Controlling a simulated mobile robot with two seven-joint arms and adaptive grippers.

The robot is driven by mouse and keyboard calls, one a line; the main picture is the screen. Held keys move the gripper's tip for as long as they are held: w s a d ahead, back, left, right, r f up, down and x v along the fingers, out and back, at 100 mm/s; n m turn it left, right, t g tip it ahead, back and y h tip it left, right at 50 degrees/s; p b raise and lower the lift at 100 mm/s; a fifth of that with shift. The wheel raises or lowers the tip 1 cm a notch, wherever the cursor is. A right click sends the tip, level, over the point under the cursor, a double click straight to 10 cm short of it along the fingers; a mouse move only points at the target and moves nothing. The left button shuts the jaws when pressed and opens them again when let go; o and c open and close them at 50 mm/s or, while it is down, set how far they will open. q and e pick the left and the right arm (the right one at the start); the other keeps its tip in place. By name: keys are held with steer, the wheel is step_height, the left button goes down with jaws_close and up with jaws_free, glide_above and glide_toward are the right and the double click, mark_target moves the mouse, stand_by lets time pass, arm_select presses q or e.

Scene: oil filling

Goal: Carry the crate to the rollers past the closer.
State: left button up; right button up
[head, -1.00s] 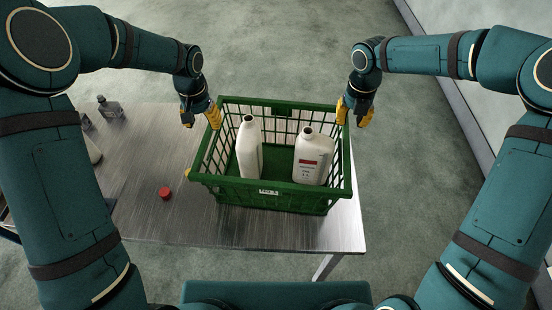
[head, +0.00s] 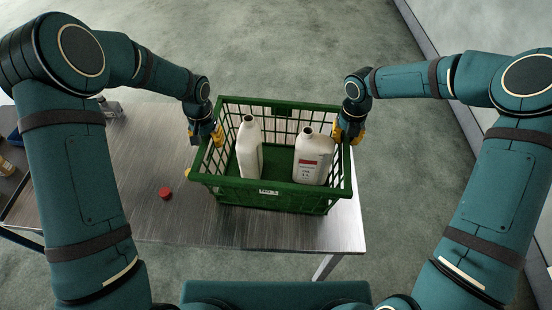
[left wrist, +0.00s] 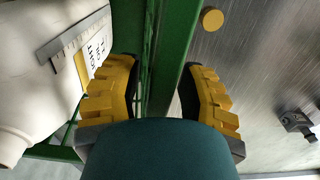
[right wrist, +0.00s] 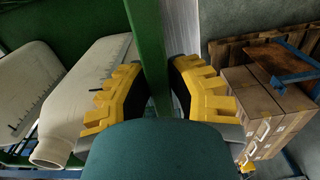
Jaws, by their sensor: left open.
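The green crate (head: 272,200) stands on the metal table (head: 270,232), near its right end. It holds two white bottles, one on the left (head: 248,150) and one with a red label on the right (head: 312,160). My left gripper (head: 207,136) is open at the crate's left rim. In the left wrist view its fingers (left wrist: 160,90) stand on either side of the green wall, with a gap. My right gripper (head: 349,128) is at the right rim. In the right wrist view its fingers (right wrist: 160,88) are close in on the green wall from both sides.
A red cap (head: 165,193) lies on the table left of the crate, with a yellow cap (head: 187,173) near the crate's edge. A dark item (head: 110,107) stands further left. Cardboard boxes (right wrist: 262,110) show beyond the right gripper. Open floor (head: 300,50) lies behind the table.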

arm_select(q)
jaws_close()
arm_select(e)
jaws_close()
arm_select(q)
steer(key=shift+r, duration=0.25)
arm_select(e)
steer(key=shift+r, duration=0.15)
